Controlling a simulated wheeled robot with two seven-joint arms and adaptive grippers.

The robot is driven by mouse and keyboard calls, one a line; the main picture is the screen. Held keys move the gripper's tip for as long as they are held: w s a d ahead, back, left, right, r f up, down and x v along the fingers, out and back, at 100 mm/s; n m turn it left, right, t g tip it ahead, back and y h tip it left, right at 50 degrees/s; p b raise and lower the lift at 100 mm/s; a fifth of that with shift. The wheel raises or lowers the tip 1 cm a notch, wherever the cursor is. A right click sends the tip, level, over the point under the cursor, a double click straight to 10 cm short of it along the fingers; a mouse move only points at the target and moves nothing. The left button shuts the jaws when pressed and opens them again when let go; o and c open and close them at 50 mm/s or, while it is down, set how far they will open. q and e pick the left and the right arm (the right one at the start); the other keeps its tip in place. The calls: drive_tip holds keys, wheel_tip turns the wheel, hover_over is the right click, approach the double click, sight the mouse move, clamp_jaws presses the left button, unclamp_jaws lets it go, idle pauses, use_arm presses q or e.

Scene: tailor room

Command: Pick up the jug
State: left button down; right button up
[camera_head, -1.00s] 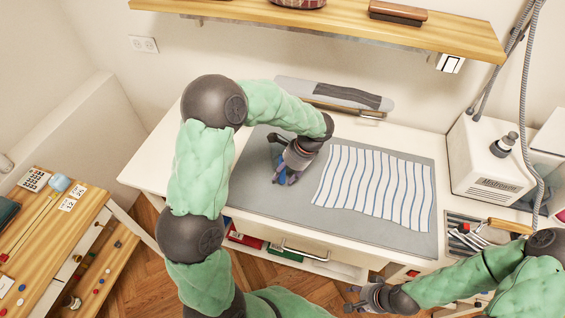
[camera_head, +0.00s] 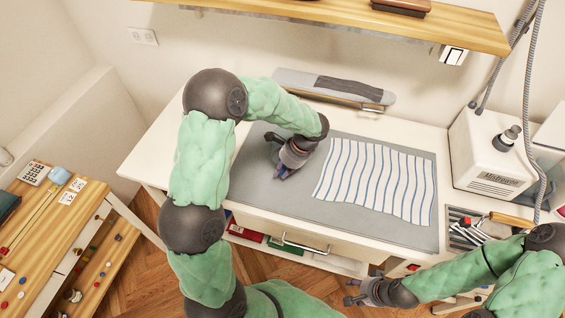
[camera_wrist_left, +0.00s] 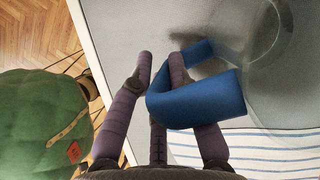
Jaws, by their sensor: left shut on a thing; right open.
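The jug's blue handle (camera_wrist_left: 205,100) lies across my left gripper (camera_wrist_left: 160,58) in the left wrist view. The fingers are shut on the handle. The jug's clear, see-through body (camera_wrist_left: 268,40) shows faintly at the upper right there. In the head view my left gripper (camera_head: 283,172) is low over the grey mat (camera_head: 310,196), left of the striped cloth. The jug is mostly hidden there, and I cannot tell whether it touches the mat. My right gripper (camera_head: 356,292) is open and empty in front of the table.
A striped cloth (camera_head: 378,180) lies on the mat, right of my left gripper. An ironing board (camera_head: 335,88) stands at the back. A white machine (camera_head: 492,160) and a tray of tools (camera_head: 470,232) are at right. A wooden shelf (camera_head: 330,18) hangs above.

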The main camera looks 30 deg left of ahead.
use_arm(q)
drive_tip(key=shift+r, duration=0.1)
drive_tip(key=shift+r+p, duration=0.35)
drive_tip(key=shift+r, duration=0.7)
drive_tip(key=s+d+r+p, duration=0.2)
drive_tip(key=s+d+r, duration=0.2)
drive_tip(key=d+r, duration=0.6)
drive_tip(key=shift+s+d+r, duration=0.2)
drive_tip(key=shift+d+r, duration=0.1)
drive_tip(key=shift+d, duration=1.2)
